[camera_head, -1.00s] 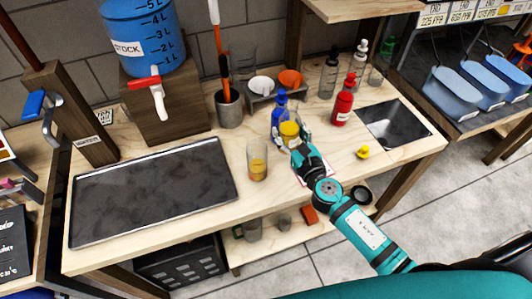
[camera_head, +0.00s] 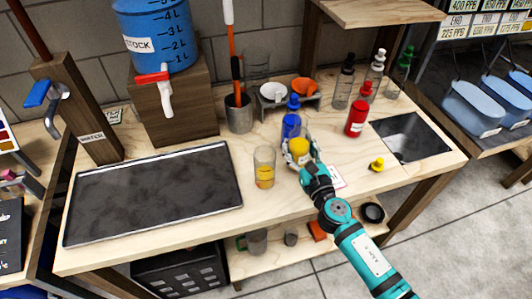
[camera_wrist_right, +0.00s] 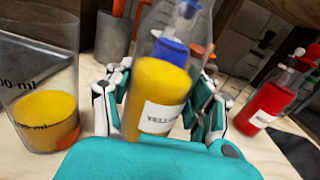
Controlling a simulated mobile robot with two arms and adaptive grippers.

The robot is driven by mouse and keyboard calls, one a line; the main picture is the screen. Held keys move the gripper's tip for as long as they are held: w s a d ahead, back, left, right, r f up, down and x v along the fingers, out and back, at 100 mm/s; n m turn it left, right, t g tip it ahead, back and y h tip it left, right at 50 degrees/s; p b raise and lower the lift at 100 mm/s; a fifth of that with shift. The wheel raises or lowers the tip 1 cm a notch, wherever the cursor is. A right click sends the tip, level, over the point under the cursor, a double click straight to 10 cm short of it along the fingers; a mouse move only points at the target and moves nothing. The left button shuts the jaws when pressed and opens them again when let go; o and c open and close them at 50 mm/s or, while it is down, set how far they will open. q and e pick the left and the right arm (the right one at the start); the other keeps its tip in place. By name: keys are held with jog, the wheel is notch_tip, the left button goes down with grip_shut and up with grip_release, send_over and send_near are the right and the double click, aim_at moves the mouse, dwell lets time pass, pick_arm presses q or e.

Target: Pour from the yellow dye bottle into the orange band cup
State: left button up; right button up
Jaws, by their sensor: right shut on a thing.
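My right gripper (camera_head: 299,152) is shut around the yellow dye bottle (camera_head: 298,146). In the right wrist view the bottle (camera_wrist_right: 160,97) is clear, with yellow liquid and a white label, and looks close to upright. Its bottom is hidden by my gripper, and I cannot tell whether it touches the table. The orange band cup (camera_head: 264,168) is a clear beaker standing just left of the bottle, apart from it. It also shows in the right wrist view (camera_wrist_right: 43,75), with yellow liquid at the bottom and some orange low down. My left gripper is not in view.
A blue bottle (camera_head: 291,122) stands close behind the yellow one, and a red bottle (camera_head: 356,117) to the right. A small yellow piece (camera_head: 377,164) lies near the sink (camera_head: 412,139). A dark tray (camera_head: 150,195) fills the left side. A utensil holder (camera_head: 239,113) stands behind.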

aim_at(306, 134)
jog(key=shift+f+n+b, duration=0.5)
jog(key=shift+n+b, duration=0.2)
jog(key=shift+b, duration=0.05)
jog(key=shift+r+n+y, duration=0.1)
jog(key=shift+n+y, duration=0.2)
jog(key=shift+n, duration=0.5)
jog(key=shift+a+n+t+b, duration=0.1)
jog(key=shift+n+t+b, duration=0.2)
jog(key=shift+n+b, duration=0.75)
jog(key=shift+s+a+r+n+p, duration=0.15)
jog(key=shift+r+n+p, duration=0.55)
jog(key=shift+r+n, duration=0.35)
jog(key=shift+d+r+n+y, duration=0.2)
jog(key=shift+r+n+y, duration=0.15)
jog(key=shift+n, duration=0.55)
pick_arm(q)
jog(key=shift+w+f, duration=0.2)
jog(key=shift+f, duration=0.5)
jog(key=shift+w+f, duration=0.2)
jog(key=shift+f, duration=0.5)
pick_arm(e)
jog(key=shift+w+d+n, duration=0.15)
jog(key=shift+w+n, duration=0.1)
jog(key=shift+n, duration=0.25)
